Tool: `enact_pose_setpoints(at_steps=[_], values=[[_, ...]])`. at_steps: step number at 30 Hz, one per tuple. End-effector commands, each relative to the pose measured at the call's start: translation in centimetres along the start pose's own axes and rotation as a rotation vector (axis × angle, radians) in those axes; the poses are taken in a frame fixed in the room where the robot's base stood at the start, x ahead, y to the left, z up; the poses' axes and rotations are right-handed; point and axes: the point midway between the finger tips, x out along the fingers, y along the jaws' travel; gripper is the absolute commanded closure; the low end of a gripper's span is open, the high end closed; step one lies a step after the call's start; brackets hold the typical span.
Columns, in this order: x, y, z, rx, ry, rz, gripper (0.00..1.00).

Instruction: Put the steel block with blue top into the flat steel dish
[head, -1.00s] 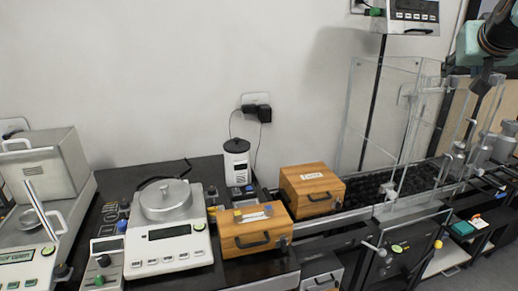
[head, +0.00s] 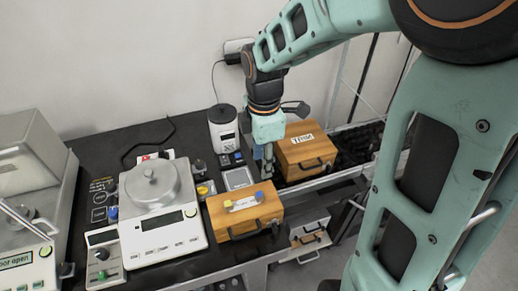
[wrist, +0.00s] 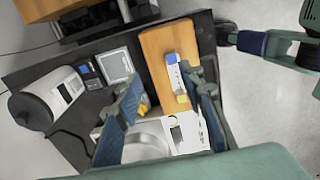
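The steel block with blue top (head: 259,196) sits on the lid of the front wooden box, near its right end; its blue top also shows in the wrist view (wrist: 172,58). A similar piece with a yellow top (head: 228,204) is at the left end of the same strip. A flat square steel piece, which looks like the flat steel dish (head: 238,178), lies on the black table behind the box; it also shows in the wrist view (wrist: 116,65). My gripper (head: 263,160) hangs above and behind the box, its fingers apart and empty in the wrist view (wrist: 163,80).
A balance (head: 160,226) with a round pan stands left of the front wooden box (head: 243,223). A second wooden box (head: 309,150) stands close to my gripper at the right. A white cylindrical device (head: 222,128) stands behind the dish. Small yellow weights (head: 205,188) are beside the balance.

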Motion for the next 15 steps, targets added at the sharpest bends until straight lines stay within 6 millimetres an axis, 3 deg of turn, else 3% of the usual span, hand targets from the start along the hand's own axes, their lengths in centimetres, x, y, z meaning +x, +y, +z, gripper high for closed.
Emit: enact_pose_setpoints(at_steps=[5, 15], values=[[1.2, -1.6, -1.4, -0.09, 0.009, -0.044, 0.64], [5.8, -1.8, -1.4, -0.091, 0.008, -0.041, 0.64]])
